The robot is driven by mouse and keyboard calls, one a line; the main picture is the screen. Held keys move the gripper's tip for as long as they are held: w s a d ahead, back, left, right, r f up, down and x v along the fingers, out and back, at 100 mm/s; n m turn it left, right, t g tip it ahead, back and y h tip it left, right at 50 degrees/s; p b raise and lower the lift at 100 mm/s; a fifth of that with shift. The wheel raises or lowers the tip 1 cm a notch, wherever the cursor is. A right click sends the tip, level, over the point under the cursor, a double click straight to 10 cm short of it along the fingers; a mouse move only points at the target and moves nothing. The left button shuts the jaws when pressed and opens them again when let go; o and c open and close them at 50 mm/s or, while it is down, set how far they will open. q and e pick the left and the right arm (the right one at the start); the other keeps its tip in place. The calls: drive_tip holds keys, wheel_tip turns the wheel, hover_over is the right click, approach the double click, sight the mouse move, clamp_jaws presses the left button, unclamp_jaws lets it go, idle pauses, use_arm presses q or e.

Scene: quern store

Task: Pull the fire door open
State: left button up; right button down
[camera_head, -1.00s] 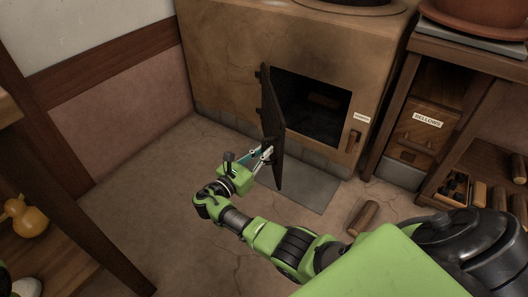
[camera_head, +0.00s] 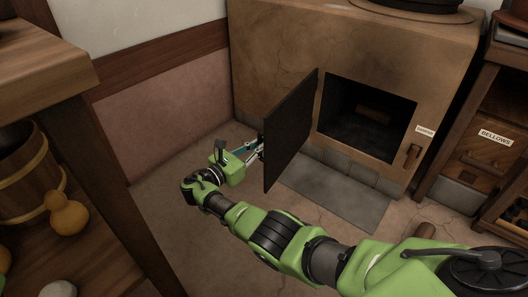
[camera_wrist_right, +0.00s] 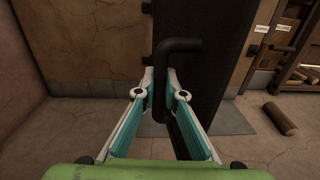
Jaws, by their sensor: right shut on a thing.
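The black fire door (camera_head: 290,128) stands swung out from the clay stove (camera_head: 285,60), hinged on the left side of the opening. The dark firebox opening (camera_head: 365,118) shows fully, with a brownish log-like piece (camera_head: 372,114) inside. My right gripper (camera_head: 258,148) is at the door's outer edge. In the right wrist view my right gripper (camera_wrist_right: 160,88) is shut on the door's black bar handle (camera_wrist_right: 182,46), with a finger on each side of the bar. The door panel (camera_wrist_right: 205,100) is behind the handle. My left gripper is not seen.
A grey hearth slab (camera_head: 335,195) lies before the stove. A loose log (camera_wrist_right: 280,117) lies on the floor at right. A wooden shelf (camera_head: 50,85) with a gourd (camera_head: 68,215) stands at left. A bellows cabinet (camera_head: 485,165) stands at right. Floor left of the door is clear.

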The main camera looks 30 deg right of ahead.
drive_tip(key=shift+w+a, duration=0.1)
drive_tip(key=shift+w, duration=0.1)
drive_tip(key=c, duration=2.4)
unclamp_jaws()
drive_tip(key=v, duration=1.2)
drive_tip(key=shift+s+f, duration=0.1)
